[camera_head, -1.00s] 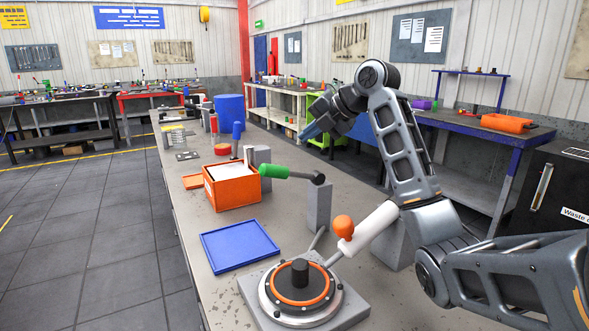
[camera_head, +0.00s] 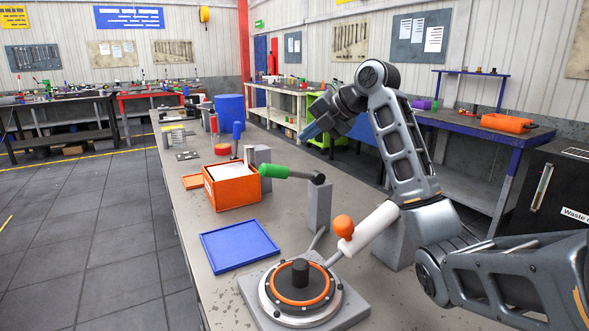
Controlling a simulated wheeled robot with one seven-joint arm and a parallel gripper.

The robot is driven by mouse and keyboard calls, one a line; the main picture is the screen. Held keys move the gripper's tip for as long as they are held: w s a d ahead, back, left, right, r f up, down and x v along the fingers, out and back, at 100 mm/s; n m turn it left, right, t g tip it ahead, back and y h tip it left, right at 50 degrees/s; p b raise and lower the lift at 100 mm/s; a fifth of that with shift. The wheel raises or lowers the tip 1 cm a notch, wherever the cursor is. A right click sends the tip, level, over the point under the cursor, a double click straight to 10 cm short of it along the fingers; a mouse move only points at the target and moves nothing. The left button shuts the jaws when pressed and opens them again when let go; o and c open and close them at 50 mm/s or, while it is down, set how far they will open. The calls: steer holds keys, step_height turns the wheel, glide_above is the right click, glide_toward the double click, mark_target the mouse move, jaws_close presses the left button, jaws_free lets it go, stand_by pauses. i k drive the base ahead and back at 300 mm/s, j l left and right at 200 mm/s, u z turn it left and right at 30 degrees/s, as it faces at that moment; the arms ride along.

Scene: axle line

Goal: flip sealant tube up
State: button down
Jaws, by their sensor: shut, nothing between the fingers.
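A white cylinder (camera_head: 372,227), which looks like the sealant tube, lies slanted on the right of the near bench, beside a round fixture. Its upper right end is partly hidden by my arm. A thin grey rod extends from its lower left end toward the fixture, and an orange knob (camera_head: 343,227) shows next to it. I cannot tell whether the knob belongs to it. My gripper (camera_head: 304,137) is shut and empty, raised over the far right side of the bench, well apart from the tube.
The round fixture (camera_head: 264,293) with an orange ring stands at the front. A blue tray (camera_head: 240,247) and an orange box (camera_head: 232,193) lie left of centre. A green-handled lever on a grey post (camera_head: 319,207) stands behind the tube. A grey block (camera_head: 392,252) is beside it.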

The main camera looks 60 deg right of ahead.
mark_target(353, 241)
steer(key=k+j, duration=0.1)
steer(key=j, duration=0.4)
steer(key=k+j, duration=0.1)
steer(key=j, duration=0.35)
steer(key=k+j, duration=0.1)
steer(key=j, duration=0.4)
